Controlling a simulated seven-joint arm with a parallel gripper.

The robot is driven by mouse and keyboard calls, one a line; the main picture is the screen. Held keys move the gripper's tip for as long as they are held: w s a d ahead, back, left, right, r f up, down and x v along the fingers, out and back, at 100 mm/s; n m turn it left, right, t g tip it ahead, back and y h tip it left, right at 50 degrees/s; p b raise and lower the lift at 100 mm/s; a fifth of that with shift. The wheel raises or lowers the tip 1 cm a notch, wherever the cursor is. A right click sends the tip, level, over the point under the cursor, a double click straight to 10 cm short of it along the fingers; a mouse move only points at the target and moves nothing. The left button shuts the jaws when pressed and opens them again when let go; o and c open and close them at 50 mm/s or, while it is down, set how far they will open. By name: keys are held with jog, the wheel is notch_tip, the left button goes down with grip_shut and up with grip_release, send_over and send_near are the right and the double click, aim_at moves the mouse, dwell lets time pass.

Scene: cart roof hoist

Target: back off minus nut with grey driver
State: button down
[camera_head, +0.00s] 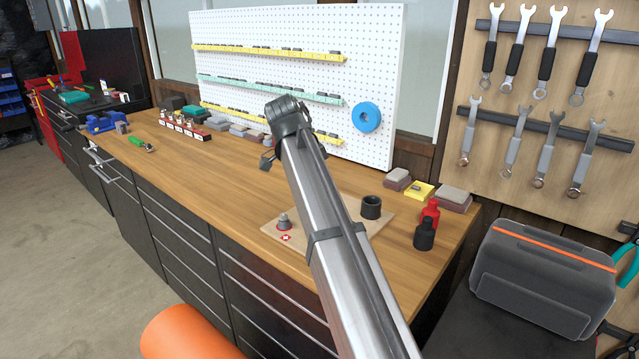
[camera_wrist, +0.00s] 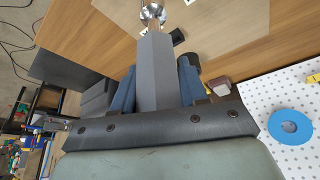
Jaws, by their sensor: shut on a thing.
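The grey driver (camera_wrist: 154,47) stands out ahead of my gripper (camera_wrist: 157,68) in the wrist view, held between two blue fingers. Its narrow shaft reaches a shiny metal piece (camera_wrist: 152,13) at the top edge; I cannot tell whether this is the driver's socket or the nut. A black mark with white on it (camera_wrist: 178,37) lies just right of the shaft on the tan board (camera_wrist: 228,28). In the head view a grey metal post (camera_head: 284,221) stands on the board beside a red mark with a white cross (camera_head: 286,238). My arm hides the middle of the board there.
A black cup (camera_head: 371,207) stands at the board's back right. Red (camera_head: 430,213) and black (camera_head: 425,234) bottles stand near the bench's right end. A pegboard (camera_head: 365,75) with a blue ring (camera_head: 366,117) rises behind. The bench's left front is largely clear.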

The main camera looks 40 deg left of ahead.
jog(key=shift+f, duration=1.05)
jog(key=n+y, duration=0.1)
jog(key=n, duration=0.3)
jog(key=n+y, duration=0.1)
jog(key=n, duration=0.1)
jog(key=n+y, duration=0.1)
jog(key=n, duration=0.1)
jog(key=shift+a, duration=0.25)
jog(key=n+y, duration=0.1)
jog(key=n, duration=0.4)
jog(key=shift+a+y, duration=0.2)
jog(key=shift+y, duration=0.2)
jog(key=n+g, duration=0.1)
jog(key=n, duration=0.1)
jog(key=n+y, duration=0.1)
jog(key=n, duration=0.1)
jog(key=shift+s+a+r+n+g, duration=0.1)
jog(key=shift+s+a+n+g, duration=0.1)
jog(key=shift+n+g, duration=0.15)
jog(key=shift+r, duration=0.15)
